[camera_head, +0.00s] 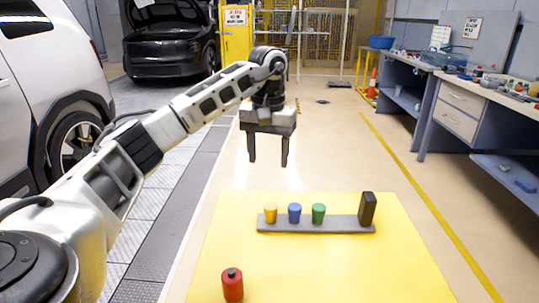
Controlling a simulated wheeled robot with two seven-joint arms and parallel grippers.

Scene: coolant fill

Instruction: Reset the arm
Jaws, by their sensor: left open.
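My left arm reaches in from the left, and its gripper (268,160) hangs with its two fingers pointing down and apart. It is open and empty, above and beyond the far edge of the yellow table (330,265). The fingers touch nothing. My right gripper is not in view.
A red bottle (232,285) stands nearer. Workbenches (465,105) line the right; a white car (60,80) stands left.

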